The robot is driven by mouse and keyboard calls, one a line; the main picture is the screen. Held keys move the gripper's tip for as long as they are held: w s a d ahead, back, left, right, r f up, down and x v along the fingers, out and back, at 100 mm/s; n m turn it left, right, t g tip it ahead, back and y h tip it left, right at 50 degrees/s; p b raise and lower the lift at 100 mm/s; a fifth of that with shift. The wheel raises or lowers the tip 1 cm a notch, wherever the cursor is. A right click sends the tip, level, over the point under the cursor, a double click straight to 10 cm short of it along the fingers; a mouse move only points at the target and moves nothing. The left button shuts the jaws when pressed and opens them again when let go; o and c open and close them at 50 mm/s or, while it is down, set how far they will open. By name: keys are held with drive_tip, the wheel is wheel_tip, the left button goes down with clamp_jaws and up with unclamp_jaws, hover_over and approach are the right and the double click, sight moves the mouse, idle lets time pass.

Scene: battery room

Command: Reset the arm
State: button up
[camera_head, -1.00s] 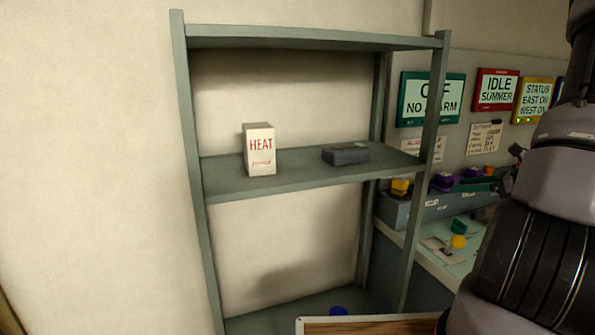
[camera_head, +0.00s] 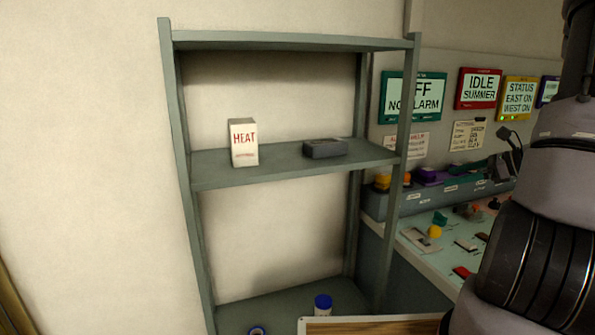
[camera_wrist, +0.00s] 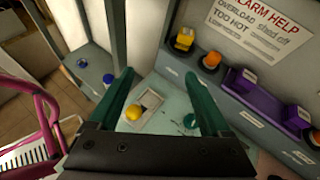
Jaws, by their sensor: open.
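My gripper (camera_wrist: 160,97) shows in the wrist view with its two green fingers spread apart and nothing between them. It is above the control desk (camera_wrist: 176,97), with a yellow knob (camera_wrist: 133,112) seen between the fingers, apart from them. Part of my arm (camera_head: 540,240) fills the right side of the head view. The gripper itself is not visible in the head view.
A grey shelf unit (camera_head: 190,185) holds a HEAT box (camera_head: 243,143), a dark grey box (camera_head: 324,149) and a blue-topped container (camera_head: 322,304). Wall signs (camera_head: 413,96) hang above the desk. In the wrist view, a pink-handled basket (camera_wrist: 40,120) stands at left.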

drive_tip(key=s+a+r+n+g+h, duration=0.1)
drive_tip(key=s+a+r+n+g, duration=0.1)
drive_tip(key=s+a+r+n, duration=0.4)
drive_tip(key=s+a+r+n+g+h, duration=0.2)
drive_tip(key=a+r+n, duration=0.25)
drive_tip(key=a, duration=0.35)
drive_tip(key=s+a+r+n+t+h, duration=0.3)
drive_tip(key=s+a+r+n+h, duration=0.1)
drive_tip(key=s+r+n, duration=0.5)
drive_tip(key=shift+s+a+n+h, duration=0.25)
drive_tip(key=shift+s+n+h, duration=0.05)
drive_tip(key=shift+s+n, duration=0.3)
